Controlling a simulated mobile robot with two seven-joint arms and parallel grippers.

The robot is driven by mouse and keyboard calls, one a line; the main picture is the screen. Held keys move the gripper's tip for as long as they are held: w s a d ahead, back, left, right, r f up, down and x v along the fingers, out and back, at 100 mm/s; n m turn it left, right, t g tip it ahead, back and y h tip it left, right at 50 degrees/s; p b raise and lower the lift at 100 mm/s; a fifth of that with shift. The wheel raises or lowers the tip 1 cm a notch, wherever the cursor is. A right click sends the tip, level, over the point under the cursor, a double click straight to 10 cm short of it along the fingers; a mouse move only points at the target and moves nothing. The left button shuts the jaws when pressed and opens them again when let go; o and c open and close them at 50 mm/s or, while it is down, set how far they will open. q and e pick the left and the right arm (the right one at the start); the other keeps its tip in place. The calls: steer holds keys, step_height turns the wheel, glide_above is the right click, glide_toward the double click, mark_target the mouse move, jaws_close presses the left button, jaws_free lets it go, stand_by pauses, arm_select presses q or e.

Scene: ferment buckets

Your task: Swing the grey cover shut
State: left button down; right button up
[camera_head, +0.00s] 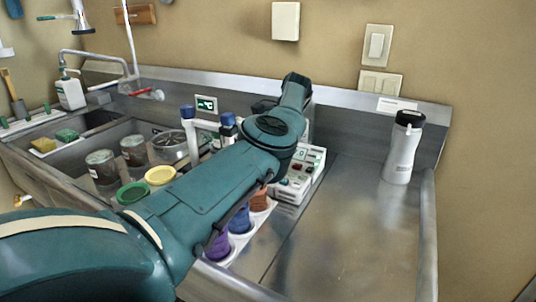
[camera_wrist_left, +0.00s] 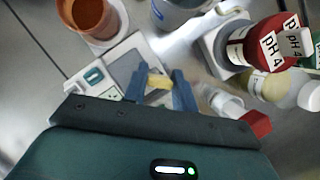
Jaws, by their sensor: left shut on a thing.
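In the left wrist view my left gripper (camera_wrist_left: 160,92) has its two blue fingers shut on a small yellowish piece (camera_wrist_left: 158,79). The fingers are over a white instrument (camera_wrist_left: 90,88), which also shows in the head view (camera_head: 297,178). A flat grey surface, likely the grey cover (camera_wrist_left: 127,66), lies just beside the left finger. I cannot tell its angle or whether the yellowish piece is part of it. In the head view my left arm reaches across the counter, and it hides the fingers and the cover. My right gripper is in neither view.
Purple (camera_head: 218,247), blue (camera_head: 240,220) and orange cups stand in front of the instrument. A white bottle (camera_head: 402,150) stands at right. The sink (camera_head: 75,160) is at left.

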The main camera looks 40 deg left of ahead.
arm_select(q)
steer(key=c, duration=1.1)
jaws_free()
step_height(320, 180, up, 10)
steer(key=shift+f+p, duration=0.25)
steer(key=shift+p, duration=0.9)
steer(key=shift+r, duration=0.25)
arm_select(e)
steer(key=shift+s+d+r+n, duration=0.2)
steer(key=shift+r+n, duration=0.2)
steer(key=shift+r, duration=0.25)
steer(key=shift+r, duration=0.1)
